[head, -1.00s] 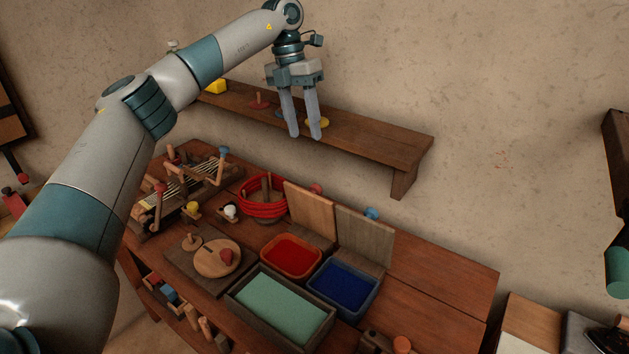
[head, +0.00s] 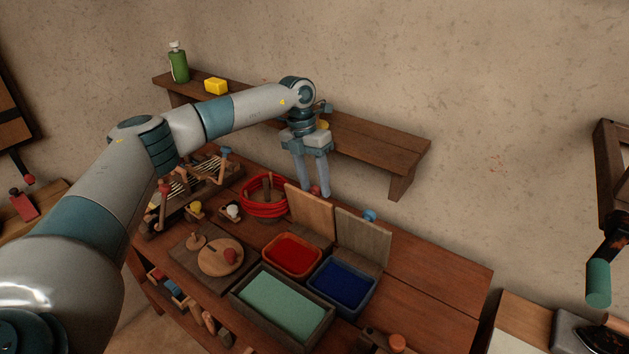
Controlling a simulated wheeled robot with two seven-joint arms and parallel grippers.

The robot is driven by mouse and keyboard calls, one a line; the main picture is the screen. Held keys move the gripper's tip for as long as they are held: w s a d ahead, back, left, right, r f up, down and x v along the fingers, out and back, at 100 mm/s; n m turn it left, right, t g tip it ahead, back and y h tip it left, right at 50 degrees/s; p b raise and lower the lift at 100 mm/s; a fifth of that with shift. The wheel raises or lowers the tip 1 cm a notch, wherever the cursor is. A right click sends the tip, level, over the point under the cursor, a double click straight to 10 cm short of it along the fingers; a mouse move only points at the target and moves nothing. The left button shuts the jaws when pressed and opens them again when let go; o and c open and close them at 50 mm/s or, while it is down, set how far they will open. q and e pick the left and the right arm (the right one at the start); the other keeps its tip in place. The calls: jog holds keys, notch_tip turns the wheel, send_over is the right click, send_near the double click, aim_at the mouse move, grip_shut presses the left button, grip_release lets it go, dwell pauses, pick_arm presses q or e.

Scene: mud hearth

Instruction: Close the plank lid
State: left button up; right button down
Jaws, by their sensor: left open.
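Two upright plank lids stand at the back of the bench: a tan one (head: 311,213) behind the red bin (head: 292,256) and a grey-brown one (head: 361,238) behind the blue bin (head: 342,285). Both bins are uncovered. A red knob (head: 315,190) shows at the back of the tan lid and a blue knob (head: 369,215) at the back of the grey one. My left gripper (head: 313,192) is open, pointing down at the tan lid's top edge, with its fingertips around the red knob. I cannot tell whether they touch it. My right gripper is out of view.
A green-filled tray (head: 282,302) lies in front of the bins. A red bowl (head: 264,204) stands left of the tan lid, and a round wooden board (head: 220,257) is nearer. A wall shelf (head: 385,148) hangs above. The bench's right part (head: 435,279) is clear.

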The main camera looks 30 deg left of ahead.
pick_arm(q)
jog(key=shift+f, duration=0.15)
grip_shut()
